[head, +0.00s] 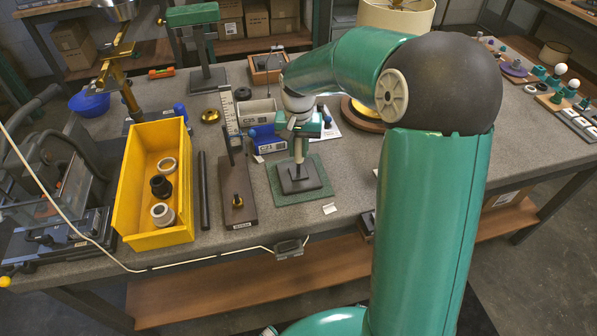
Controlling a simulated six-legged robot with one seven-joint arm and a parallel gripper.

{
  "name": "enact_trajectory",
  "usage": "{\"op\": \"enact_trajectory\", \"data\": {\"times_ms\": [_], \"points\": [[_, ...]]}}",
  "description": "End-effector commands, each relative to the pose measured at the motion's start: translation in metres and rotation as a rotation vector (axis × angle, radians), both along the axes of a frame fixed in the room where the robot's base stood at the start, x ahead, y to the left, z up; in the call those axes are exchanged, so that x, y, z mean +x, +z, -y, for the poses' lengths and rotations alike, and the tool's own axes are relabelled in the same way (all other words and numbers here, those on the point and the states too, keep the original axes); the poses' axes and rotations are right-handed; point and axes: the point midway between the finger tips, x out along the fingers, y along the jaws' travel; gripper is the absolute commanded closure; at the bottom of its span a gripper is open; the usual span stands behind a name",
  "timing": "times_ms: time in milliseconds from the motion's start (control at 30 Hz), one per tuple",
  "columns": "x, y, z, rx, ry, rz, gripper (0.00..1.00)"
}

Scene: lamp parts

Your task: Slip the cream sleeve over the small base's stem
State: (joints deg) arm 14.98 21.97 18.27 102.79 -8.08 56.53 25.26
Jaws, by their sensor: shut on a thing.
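The small base (300,179) is a dark square plate lying on a green mat near the front of the bench. My gripper (299,136) is directly above it, pointing down, and is shut on the cream sleeve (299,152). The sleeve is a narrow, pale upright piece, small in this view, in line with the middle of the base.
A yellow bin (129,190) holds two pale rings and a black one. Labelled trays and blue parts are behind. A small white tag (329,208) lies right of the mat.

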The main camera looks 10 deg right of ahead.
Motion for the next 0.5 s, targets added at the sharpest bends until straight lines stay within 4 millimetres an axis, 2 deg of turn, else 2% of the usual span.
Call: {"op": "enact_trajectory", "data": {"times_ms": [233, 500], "points": [[0.000, -0.003, 0.000, 0.000, 0.000, 0.000, 1.00], [-0.001, -0.017, 0.000, 0.000, 0.001, -0.002, 1.00]]}}
